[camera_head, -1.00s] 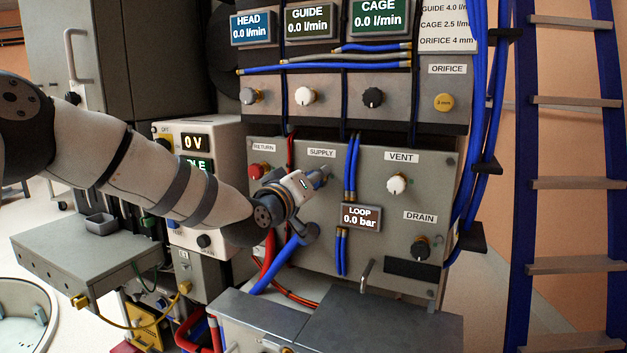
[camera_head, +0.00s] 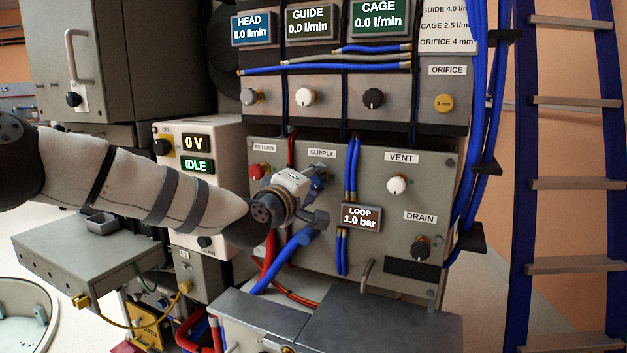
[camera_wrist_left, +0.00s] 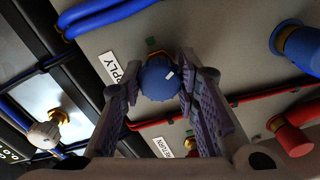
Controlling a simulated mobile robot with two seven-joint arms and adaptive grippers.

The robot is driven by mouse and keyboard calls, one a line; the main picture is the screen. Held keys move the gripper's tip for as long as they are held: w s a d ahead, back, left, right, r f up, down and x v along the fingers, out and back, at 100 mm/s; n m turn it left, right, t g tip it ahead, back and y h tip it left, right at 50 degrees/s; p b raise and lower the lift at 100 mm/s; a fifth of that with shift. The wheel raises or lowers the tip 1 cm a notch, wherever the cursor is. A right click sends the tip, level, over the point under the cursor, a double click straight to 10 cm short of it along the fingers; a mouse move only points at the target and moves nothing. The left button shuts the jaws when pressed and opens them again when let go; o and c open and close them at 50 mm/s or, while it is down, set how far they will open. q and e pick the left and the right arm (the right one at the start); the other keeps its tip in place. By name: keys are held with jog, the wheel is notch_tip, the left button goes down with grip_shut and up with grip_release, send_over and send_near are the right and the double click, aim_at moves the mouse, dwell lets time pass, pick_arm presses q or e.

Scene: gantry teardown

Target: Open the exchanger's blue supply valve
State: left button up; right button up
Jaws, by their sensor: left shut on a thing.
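The blue supply valve knob (camera_wrist_left: 159,80) sits between the two fingers of my left gripper (camera_wrist_left: 163,88) in the left wrist view, beside the SUPPLY label (camera_wrist_left: 118,72). In the head view my left gripper (camera_head: 312,196) is at the panel below the SUPPLY label (camera_head: 321,153), shut on the knob, which it mostly hides. A pale mark shows on the knob's face. The LOOP display (camera_head: 361,217) reads 1.0 bar. My right gripper is not in view.
The red return knob (camera_head: 259,171) is just left of my gripper. The white vent knob (camera_head: 397,184) and black drain knob (camera_head: 421,248) are to the right. Blue and red hoses (camera_head: 281,262) run below. A grey surface (camera_head: 380,320) juts out under the panel.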

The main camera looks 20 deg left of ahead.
pick_arm(q)
jog(key=n, duration=0.3)
jog(key=shift+f, duration=0.15)
jog(key=n+b, duration=0.1)
jog(key=n, duration=0.2)
jog(key=shift+f+n, duration=0.1)
jog(key=shift+n, duration=0.2)
jog(key=n+b, duration=0.1)
jog(key=n, duration=0.2)
jog(key=shift+n, duration=0.3)
jog(key=shift+n+b, duration=0.3)
jog(key=shift+n, duration=0.5)
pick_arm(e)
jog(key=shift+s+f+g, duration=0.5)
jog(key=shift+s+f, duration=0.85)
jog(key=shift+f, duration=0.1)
pick_arm(q)
jog(key=shift+r, duration=0.2)
jog(key=o, duration=1.2)
jog(key=shift+c, duration=0.2)
jog(key=s+a, duration=0.1)
jog(key=s, duration=1.1)
jog(key=shift+a, duration=0.25)
